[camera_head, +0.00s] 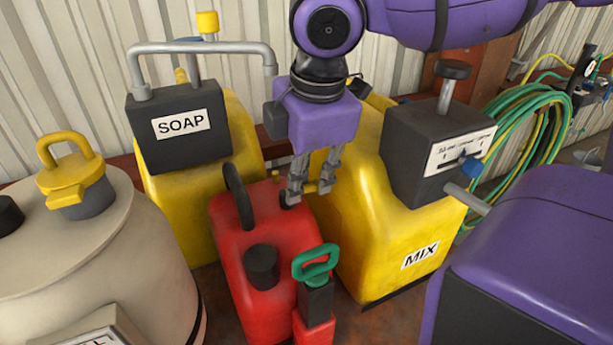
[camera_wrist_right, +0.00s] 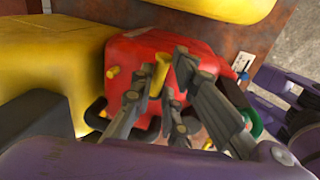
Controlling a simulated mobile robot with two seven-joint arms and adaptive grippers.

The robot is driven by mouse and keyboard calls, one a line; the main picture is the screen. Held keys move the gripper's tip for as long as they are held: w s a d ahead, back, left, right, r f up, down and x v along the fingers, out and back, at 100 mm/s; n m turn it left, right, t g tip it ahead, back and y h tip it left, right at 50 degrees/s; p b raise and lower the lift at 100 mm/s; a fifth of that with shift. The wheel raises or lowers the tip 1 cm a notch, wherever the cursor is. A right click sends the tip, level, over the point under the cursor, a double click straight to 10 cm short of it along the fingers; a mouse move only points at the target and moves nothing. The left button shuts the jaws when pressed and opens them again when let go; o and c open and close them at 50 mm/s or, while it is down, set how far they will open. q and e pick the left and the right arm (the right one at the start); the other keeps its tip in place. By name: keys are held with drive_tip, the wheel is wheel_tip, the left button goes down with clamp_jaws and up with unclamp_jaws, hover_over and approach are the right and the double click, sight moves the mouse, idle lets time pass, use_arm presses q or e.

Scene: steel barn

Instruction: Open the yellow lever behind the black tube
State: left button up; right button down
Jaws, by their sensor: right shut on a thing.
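The red container (camera_head: 230,235) stands in the middle of the head view, with a curved black tube (camera_head: 238,195) on its upper left. My right gripper (camera_head: 309,193) reaches down from above at the container's back right edge. In the head view the fingers cover most of the lever. My left gripper is not in view.
The yellow SOAP container (camera_head: 228,125) stands behind left and the yellow MIX container (camera_head: 365,230) close on the right. A green handle (camera_head: 316,262) rises in front. A cream tank (camera_head: 110,255) is at far left. Green hoses (camera_head: 545,130) hang at right. Free room around the gripper is narrow.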

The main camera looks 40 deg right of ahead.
drive_tip(key=shift+w+r, duration=0.2)
drive_tip(key=shift+w, duration=0.05)
idle(0.3)
drive_tip(key=c, duration=1.9)
unclamp_jaws()
drive_tip(key=shift+o, duration=0.5)
drive_tip(key=shift+w+d+f, duration=0.1)
drive_tip(key=shift+f, duration=0.1)
wheel_tip(320, 180, up, 12)
drive_tip(key=s, duration=0.2)
drive_tip(key=shift+s+a, duration=0.2)
drive_tip(key=shift+a, duration=0.1)
drive_tip(key=shift+f, duration=0.15)
